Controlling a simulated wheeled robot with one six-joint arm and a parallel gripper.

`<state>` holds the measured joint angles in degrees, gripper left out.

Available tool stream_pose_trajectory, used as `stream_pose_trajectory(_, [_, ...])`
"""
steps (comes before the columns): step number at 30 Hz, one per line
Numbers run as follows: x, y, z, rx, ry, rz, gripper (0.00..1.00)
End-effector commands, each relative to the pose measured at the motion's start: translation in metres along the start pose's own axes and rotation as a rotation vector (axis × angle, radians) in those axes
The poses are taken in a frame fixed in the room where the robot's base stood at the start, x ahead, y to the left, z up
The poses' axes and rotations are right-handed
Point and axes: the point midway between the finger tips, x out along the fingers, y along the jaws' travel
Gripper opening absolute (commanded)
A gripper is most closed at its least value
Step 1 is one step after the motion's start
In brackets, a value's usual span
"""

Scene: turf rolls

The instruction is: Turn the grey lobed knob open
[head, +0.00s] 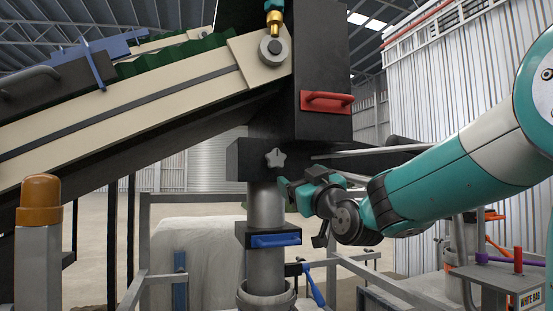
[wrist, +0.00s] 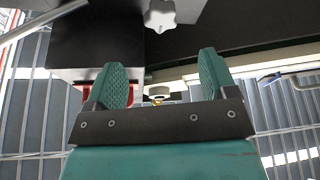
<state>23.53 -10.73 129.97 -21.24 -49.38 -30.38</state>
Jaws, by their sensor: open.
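The grey lobed knob (head: 275,157) sits on the front of a black block above a round metal column in the head view. In the wrist view the knob (wrist: 160,15) shows at the top edge, beyond the fingertips and partly cut off. My gripper (head: 285,188) is just below and right of the knob in the head view, apart from it. In the wrist view my gripper (wrist: 158,75) is open, with nothing between its two teal ridged fingers.
A red handle (head: 327,101) is on the black housing above the knob. A blue handle (head: 274,240) is on the column below. A sloping conveyor (head: 140,110) fills the upper left. An orange-capped post (head: 40,200) stands at the left front.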

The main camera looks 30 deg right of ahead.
Motion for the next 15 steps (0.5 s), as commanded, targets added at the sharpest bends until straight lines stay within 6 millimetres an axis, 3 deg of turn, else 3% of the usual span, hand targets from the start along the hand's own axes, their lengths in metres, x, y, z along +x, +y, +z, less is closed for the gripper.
stream_pose_trajectory(9, [0.077,-0.001,-0.003,0.002,-0.003,-0.004,0.78])
stream_pose_trajectory(15, [0.113,-0.001,-0.002,0.002,-0.001,-0.003,0.78])
